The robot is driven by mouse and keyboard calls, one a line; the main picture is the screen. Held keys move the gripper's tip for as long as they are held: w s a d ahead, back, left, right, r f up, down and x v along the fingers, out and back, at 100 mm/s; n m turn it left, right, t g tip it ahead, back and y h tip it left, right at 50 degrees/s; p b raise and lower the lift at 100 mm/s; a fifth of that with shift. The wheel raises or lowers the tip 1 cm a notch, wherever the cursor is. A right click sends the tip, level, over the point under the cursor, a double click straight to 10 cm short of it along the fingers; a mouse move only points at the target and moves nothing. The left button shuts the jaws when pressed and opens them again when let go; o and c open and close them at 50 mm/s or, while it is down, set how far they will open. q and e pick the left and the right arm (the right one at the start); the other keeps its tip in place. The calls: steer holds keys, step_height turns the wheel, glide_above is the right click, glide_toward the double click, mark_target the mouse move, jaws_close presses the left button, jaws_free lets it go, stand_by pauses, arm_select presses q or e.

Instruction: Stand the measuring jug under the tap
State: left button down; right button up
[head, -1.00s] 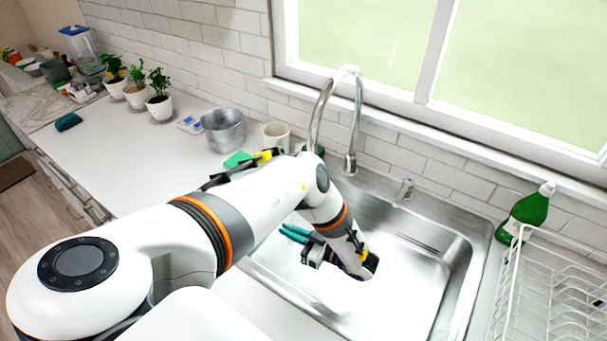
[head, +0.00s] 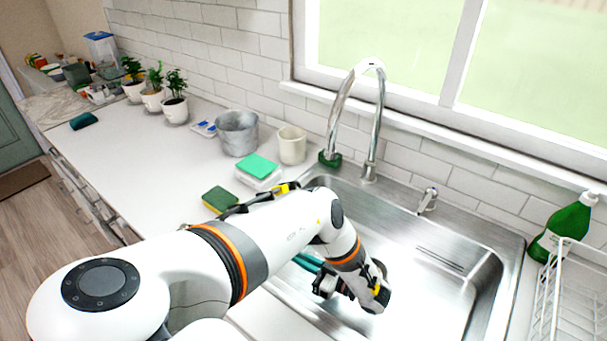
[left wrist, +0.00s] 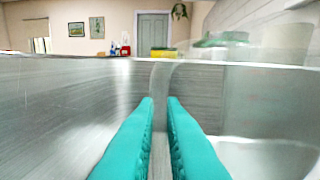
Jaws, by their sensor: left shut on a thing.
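My left gripper (head: 303,260) is low in the steel sink (head: 405,245), at its left side. Its teal fingers (left wrist: 160,100) are nearly together in the left wrist view, with a thin pale strip between them. The measuring jug seems to be clear and is hard to make out. A pale, see-through curved shape (left wrist: 268,155) right of the fingers may be part of it. The chrome tap (head: 372,68) arches up behind the sink, its spout coming down at the back left. The gripper is in front of and below the spout. My right gripper is out of view.
A green scrubber (head: 330,159) lies by the spout's end. A green bottle (head: 563,228) and white rack (head: 572,290) stand right. The sink's right half is clear.

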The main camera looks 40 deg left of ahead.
arm_select(q)
steer(key=c, duration=1.5)
jaws_free()
steer(key=shift+f, duration=0.1)
steer(key=shift+d, duration=0.2)
steer(key=p+v, duration=0.4)
steer(key=v, duration=0.4)
steer(key=shift+d, duration=0.3)
steer(key=shift+w+d, duration=0.1)
steer(key=shift+d, duration=0.3)
steer(key=shift+w+d, duration=0.15)
steer(key=shift+d, duration=0.2)
steer(key=shift+w+d, duration=0.15)
steer(key=shift+d, duration=0.55)
